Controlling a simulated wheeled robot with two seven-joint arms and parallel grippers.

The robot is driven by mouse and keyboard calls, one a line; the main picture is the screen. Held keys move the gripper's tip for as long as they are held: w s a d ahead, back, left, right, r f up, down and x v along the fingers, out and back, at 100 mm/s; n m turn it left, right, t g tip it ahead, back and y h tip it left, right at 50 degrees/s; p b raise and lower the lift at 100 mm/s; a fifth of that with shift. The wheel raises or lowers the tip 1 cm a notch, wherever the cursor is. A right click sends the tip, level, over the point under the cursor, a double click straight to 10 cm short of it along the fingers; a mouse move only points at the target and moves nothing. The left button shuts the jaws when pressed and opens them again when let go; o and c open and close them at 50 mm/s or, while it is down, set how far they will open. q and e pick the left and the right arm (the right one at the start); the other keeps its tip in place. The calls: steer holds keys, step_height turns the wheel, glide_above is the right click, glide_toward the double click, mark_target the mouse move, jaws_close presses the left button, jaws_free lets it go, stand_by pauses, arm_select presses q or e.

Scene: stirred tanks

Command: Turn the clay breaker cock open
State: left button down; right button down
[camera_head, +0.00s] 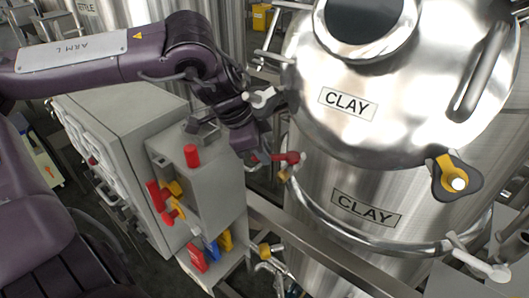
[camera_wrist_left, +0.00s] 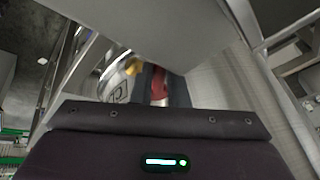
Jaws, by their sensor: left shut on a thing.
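The large steel tank marked CLAY (camera_head: 345,165) stands at the right of the head view. A cock with a red handle (camera_head: 292,157) and a brass body (camera_head: 284,174) sits at its left side. My left gripper (camera_head: 262,158) reaches down between a grey cabinet and the tank, and is shut on the red handle. In the left wrist view the red handle (camera_wrist_left: 159,84) shows between the dark fingers, with a bit of brass (camera_wrist_left: 133,66) beside it. The fingertips are small and partly hidden in the head view. My right gripper is not in view.
A grey cabinet (camera_head: 220,185) with red and yellow levers (camera_head: 160,196) stands close left of my gripper. A steel rail (camera_head: 300,245) runs in front of the tank. A white-tipped lever (camera_head: 480,260) juts out at lower right.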

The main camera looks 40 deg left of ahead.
arm_select(q)
steer(key=shift+s+d+n, duration=0.15)
steer(key=shift+d+n, duration=0.05)
steer(key=shift+n, duration=0.3)
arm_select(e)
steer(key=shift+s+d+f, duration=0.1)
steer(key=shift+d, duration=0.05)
arm_select(q)
steer(key=c, duration=1.4)
jaws_free()
